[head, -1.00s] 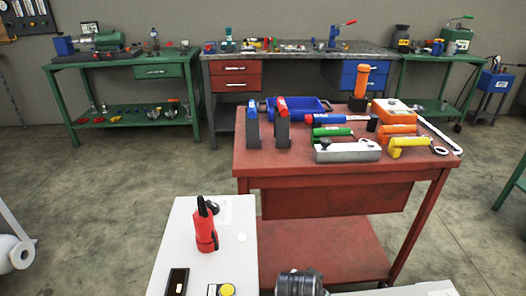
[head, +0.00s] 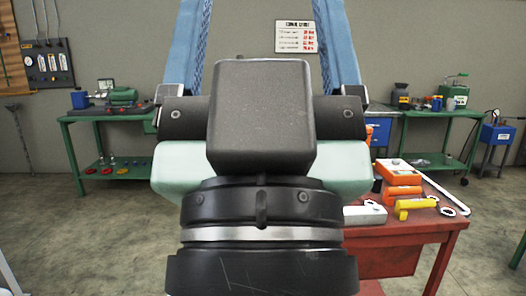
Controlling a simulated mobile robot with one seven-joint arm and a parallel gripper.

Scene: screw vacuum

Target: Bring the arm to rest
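My gripper (head: 262,22) fills the middle of the head view, seen from behind. Its black wrist is at the bottom and its two blue lattice fingers point up. I see nothing held, and the gripper is well above the red table (head: 405,232). The arm hides the left part of that table and the middle of the room.
On the red table are a grey metal block (head: 364,214), an orange box (head: 398,169), a yellow tool (head: 415,204) and wrenches. A green workbench (head: 110,116) stands at the back left, another (head: 440,113) at the back right.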

